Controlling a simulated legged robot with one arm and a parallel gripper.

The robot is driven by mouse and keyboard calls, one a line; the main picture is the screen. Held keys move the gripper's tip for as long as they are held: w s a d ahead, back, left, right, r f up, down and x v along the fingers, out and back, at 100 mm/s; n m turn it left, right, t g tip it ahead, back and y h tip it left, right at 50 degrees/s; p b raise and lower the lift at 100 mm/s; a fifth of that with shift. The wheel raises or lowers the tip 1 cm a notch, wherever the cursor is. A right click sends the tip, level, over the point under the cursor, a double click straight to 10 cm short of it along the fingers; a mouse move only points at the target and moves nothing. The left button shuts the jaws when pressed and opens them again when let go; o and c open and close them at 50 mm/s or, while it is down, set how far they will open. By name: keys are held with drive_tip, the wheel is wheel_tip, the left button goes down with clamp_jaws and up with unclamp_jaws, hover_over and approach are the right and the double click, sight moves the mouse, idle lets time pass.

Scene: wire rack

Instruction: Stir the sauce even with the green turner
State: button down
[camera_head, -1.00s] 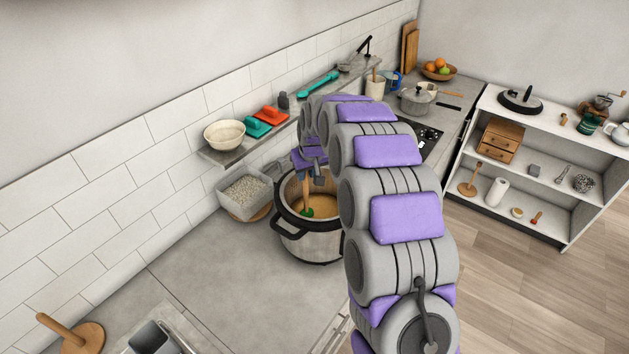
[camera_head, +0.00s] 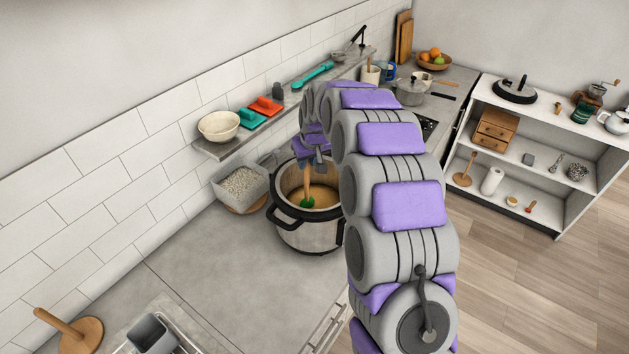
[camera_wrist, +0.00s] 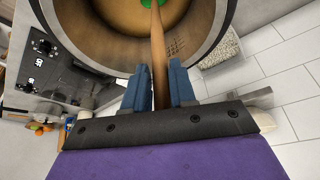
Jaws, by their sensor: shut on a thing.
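A steel pot (camera_head: 306,236) with dark handles stands on the counter and holds orange-brown sauce (camera_head: 321,196). The green turner (camera_head: 307,202) has a wooden handle and stands tilted in the pot, its green head at the sauce. My gripper (camera_head: 312,158) is above the pot, shut on the turner's handle. In the wrist view, my gripper's blue fingers (camera_wrist: 161,85) hold the wooden handle (camera_wrist: 158,58) between them, and the green head (camera_wrist: 158,3) shows at the top edge against the sauce. My arm hides the pot's right side in the head view.
A grey bin of pale grains (camera_head: 241,184) stands left of the pot, close by. A wall shelf (camera_head: 222,152) above holds a bowl (camera_head: 218,126), orange and teal items. A lidded pot (camera_head: 410,92) is behind.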

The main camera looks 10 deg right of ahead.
drive_tip(key=shift+d+r, duration=0.2)
drive_tip(key=shift+d, duration=0.45)
drive_tip(key=shift+d+r, duration=0.2)
drive_tip(key=shift+d, duration=0.45)
wheel_tip(320, 180, up, 16)
drive_tip(key=p, duration=0.4)
idle(1.1)
idle(0.4)
wheel_tip(320, 180, up, 4)
drive_tip(key=shift+f+p, duration=0.1)
drive_tip(key=shift+p, duration=0.85)
drive_tip(key=shift+f, duration=0.1)
